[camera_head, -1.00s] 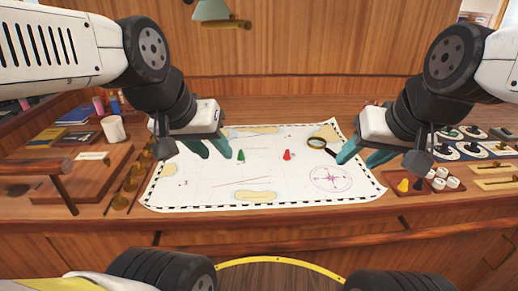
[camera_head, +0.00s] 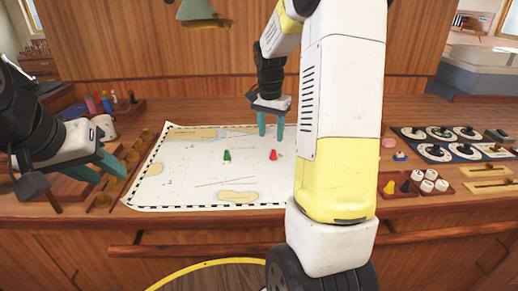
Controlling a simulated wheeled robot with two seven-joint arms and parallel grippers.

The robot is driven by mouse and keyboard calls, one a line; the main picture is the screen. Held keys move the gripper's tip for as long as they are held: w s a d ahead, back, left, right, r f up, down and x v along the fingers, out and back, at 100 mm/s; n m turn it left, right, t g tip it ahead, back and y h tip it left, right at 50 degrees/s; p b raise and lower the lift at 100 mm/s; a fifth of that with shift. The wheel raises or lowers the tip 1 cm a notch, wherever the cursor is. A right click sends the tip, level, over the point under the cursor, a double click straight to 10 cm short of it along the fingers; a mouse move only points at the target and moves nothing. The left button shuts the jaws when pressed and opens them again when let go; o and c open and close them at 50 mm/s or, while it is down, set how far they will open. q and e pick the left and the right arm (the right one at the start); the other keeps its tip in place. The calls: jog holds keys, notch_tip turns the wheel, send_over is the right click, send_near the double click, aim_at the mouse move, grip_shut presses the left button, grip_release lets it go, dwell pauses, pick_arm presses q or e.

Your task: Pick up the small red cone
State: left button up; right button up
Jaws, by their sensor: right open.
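The small red cone (camera_head: 273,155) stands upright on the white chart (camera_head: 190,178). My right gripper (camera_head: 270,136) is open, with its teal fingers pointing down just above and behind the cone. I cannot tell whether the fingertips touch the chart. My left gripper (camera_head: 108,172) is at the far left, over the desk left of the chart. Its two teal fingers look apart, with nothing between them.
A small green cone (camera_head: 227,156) stands left of the red one. My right arm hides the chart's right side. A tray (camera_head: 414,190) with yellow, dark and white pieces lies at the right, below a panel of round dials (camera_head: 455,145). Coloured bottles (camera_head: 106,104) stand back left.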

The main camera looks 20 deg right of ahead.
aim_at(274, 151)
jog(key=f, duration=0.3)
jog(key=w+d+f, duration=0.1)
jog(key=f, duration=0.2)
jog(key=d+f, duration=0.1)
jog(key=f, duration=0.2)
jog(key=shift+w, duration=0.3)
jog(key=shift+a, duration=0.1)
grip_shut()
